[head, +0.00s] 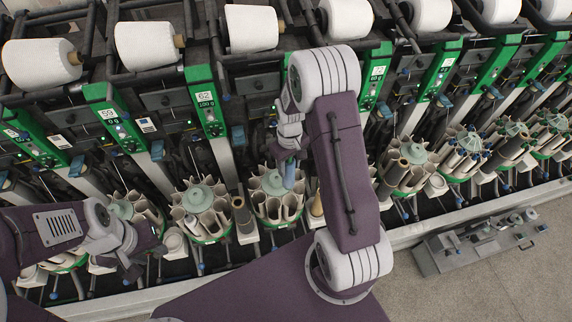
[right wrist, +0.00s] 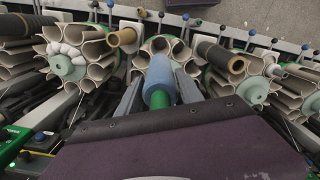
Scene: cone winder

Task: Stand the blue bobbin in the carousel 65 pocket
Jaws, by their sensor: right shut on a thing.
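The blue bobbin (right wrist: 162,72) has a green tube end (right wrist: 158,99) towards the camera in the right wrist view. My right gripper (right wrist: 160,88) is shut on it, one finger on each side. In the head view, the bobbin (head: 289,173) hangs roughly upright below my right gripper (head: 289,152), at the carousel (head: 272,187) with cream pockets. Its lower end is at the pocket rims; I cannot tell whether it is inside one. My right arm hides the label of the unit behind. My left gripper (head: 132,272) is at lower left, away from the bobbin; its jaws are unclear.
Another carousel (head: 200,200) stands to the left, and one holding a dark bobbin (head: 413,153) to the right. A brown-tipped dark bobbin (right wrist: 220,58) stands close to the right of the held one. White yarn cones (head: 251,28) line the top.

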